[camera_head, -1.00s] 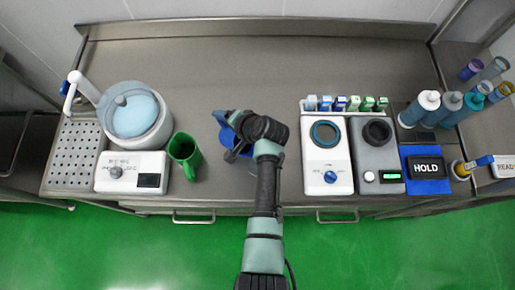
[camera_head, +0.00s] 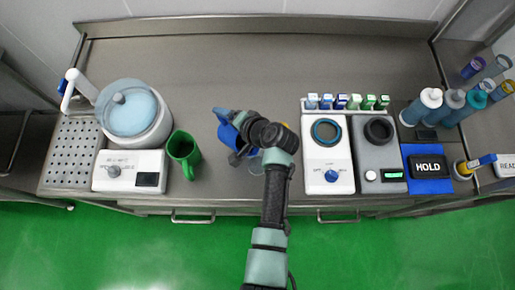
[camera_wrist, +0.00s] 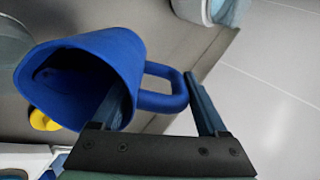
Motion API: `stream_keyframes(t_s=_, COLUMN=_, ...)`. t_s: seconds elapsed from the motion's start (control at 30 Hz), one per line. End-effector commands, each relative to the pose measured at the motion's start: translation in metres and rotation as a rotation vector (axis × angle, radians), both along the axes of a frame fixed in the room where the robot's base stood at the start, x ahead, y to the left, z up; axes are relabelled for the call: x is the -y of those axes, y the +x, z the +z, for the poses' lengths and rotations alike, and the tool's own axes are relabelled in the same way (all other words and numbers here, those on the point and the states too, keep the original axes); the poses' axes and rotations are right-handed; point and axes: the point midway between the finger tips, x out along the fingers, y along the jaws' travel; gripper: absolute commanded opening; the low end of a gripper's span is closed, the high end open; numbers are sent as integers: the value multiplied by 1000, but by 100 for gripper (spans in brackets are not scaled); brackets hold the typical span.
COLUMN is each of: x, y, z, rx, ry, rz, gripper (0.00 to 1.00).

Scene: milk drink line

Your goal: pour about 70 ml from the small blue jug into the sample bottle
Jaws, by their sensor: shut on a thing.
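The small blue jug (camera_head: 228,130) is in the middle of the bench in the head view, left of my arm. It is tilted, with its wide mouth showing in the wrist view (camera_wrist: 75,80). My gripper (camera_wrist: 155,85) is shut on the jug's handle, with a finger on each side of it. In the head view my wrist hides part of the jug and gripper. I see no liquid stream.
A green jug (camera_head: 183,153) and a white machine with a round bowl (camera_head: 140,130) stand to the left. A white device (camera_head: 327,165) and a grey device (camera_head: 377,160) stand to the right. A small yellow thing (camera_wrist: 43,120) lies beside the jug. The back of the bench is clear.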

Motion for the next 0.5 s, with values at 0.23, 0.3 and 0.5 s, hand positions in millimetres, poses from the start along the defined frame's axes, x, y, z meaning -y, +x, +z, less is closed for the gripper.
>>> stream_keyframes(t_s=0.23, x=2, y=0, z=4, rx=21, ry=20, rz=-2, gripper=0)
stream_keyframes(t_s=0.3, x=2, y=0, z=5, rx=26, ry=25, rz=-2, gripper=0)
stream_keyframes(t_s=0.5, x=3, y=-1, z=7, rx=41, ry=40, rz=-1, gripper=0)
